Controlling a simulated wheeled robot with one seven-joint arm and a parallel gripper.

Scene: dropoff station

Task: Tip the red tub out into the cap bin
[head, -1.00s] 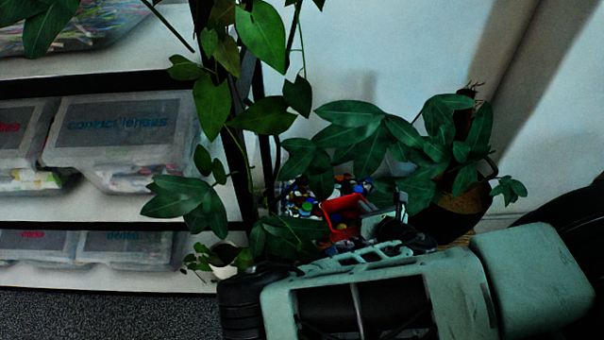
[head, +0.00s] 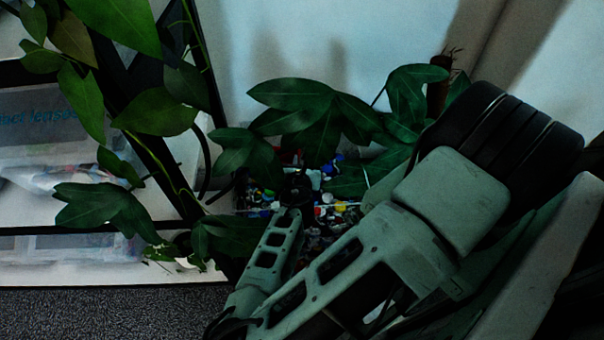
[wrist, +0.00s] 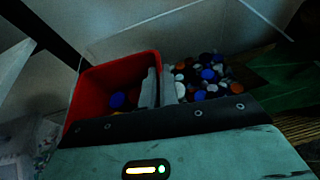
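The red tub (wrist: 91,92) is at the left of the wrist view, its opening facing the camera. A blue cap and a bit of yellow show inside it. My gripper (wrist: 158,84) is shut on the tub's right wall, one finger inside and one outside. The cap bin's mixed caps (wrist: 205,76) lie just right of the tub in the wrist view; they also show in the head view (head: 330,205) behind my arm. The bin's walls are mostly hidden. In the head view leaves and my arm hide nearly all of the tub and my fingers.
Leafy plants (head: 310,110) hang over and around the caps in the head view. A dark shelf frame with clear lidded boxes (head: 45,125) stands at the left. A pale wall is behind, and grey carpet (head: 90,312) shows at lower left.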

